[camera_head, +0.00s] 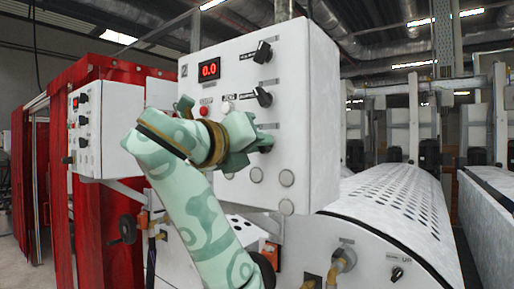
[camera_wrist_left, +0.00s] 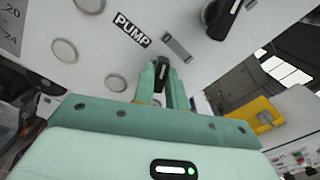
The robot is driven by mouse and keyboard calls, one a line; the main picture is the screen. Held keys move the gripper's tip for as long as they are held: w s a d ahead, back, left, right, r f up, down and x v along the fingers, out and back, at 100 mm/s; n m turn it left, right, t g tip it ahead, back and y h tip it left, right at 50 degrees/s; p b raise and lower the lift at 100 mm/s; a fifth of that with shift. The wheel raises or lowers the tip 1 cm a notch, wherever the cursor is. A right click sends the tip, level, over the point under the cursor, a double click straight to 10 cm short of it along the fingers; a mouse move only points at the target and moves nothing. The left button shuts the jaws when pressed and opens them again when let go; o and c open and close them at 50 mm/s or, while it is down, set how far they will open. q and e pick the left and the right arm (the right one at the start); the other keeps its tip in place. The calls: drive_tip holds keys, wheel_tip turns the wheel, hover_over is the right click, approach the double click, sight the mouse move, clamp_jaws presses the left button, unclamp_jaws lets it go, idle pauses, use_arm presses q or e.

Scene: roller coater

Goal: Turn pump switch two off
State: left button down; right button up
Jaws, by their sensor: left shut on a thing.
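The control box marked 2 (camera_head: 308,150) is white, with a red 0.0 display. My left gripper (camera_head: 264,142) reaches its front face and is shut on the lowest dark knob, which the fingers mostly hide in the head view. In the left wrist view the dark pump switch (camera_wrist_left: 162,68) stands between the green fingertips of the gripper (camera_wrist_left: 163,82), close to the PUMP label (camera_wrist_left: 132,30). The knob's exact turn is hard to read. My right gripper is not in view.
Two more dark knobs, the upper (camera_head: 262,52) and the middle (camera_head: 263,96), sit above on the same box. A red button (camera_head: 204,111) is at left. A second control box (camera_head: 105,130) stands behind my arm. A perforated white roller cover (camera_head: 395,205) is at right.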

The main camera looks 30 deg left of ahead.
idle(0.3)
use_arm(q)
drive_tip(key=c, duration=1.4)
unclamp_jaws()
drive_tip(key=shift+c, duration=0.2)
drive_tip(key=s+a+p, duration=0.1)
drive_tip(key=s, duration=1.5)
drive_tip(key=shift+a+p, duration=0.15)
drive_tip(key=shift+p, duration=0.15)
